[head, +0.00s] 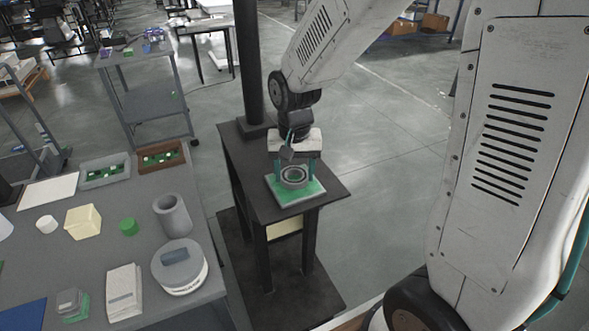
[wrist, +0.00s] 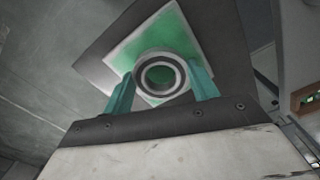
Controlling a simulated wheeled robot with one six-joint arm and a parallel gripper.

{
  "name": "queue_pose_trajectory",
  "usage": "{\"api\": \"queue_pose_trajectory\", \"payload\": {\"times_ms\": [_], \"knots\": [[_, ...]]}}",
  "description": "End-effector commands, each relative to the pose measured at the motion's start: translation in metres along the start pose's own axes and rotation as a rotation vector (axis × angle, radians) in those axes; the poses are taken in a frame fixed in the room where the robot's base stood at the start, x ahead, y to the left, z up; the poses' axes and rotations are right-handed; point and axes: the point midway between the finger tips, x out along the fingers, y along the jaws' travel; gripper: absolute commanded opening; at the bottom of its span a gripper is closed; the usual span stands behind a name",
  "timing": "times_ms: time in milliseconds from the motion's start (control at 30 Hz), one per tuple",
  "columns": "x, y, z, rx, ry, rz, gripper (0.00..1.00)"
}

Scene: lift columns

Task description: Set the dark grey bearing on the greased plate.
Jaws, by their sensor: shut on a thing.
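The dark grey bearing (head: 294,182), a ring with an open middle, is between the teal fingers of my gripper (head: 294,172), which is shut on it. The ring also shows in the wrist view (wrist: 160,55), with green visible through its hole. The greased plate (head: 286,197) is a pale square with a green top, on a small dark stand. It shows behind the bearing in the wrist view (wrist: 180,30).
The dark stand (head: 235,160) has a black column (head: 250,60) rising at its back. A grey workbench (head: 140,255) to the left carries a grey cylinder (head: 172,216), a round white device (head: 180,268), trays and several small blocks. Open floor (head: 390,150) lies to the right.

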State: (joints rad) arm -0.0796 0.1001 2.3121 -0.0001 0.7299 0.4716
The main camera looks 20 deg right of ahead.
Motion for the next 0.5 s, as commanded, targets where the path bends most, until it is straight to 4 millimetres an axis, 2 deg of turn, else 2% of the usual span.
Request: {"api": "queue_pose_trajectory", "payload": {"times_ms": [500], "knots": [[0.0047, -0.0003, -0.0006, 0.0, 0.001, -0.001, 0.26]]}}
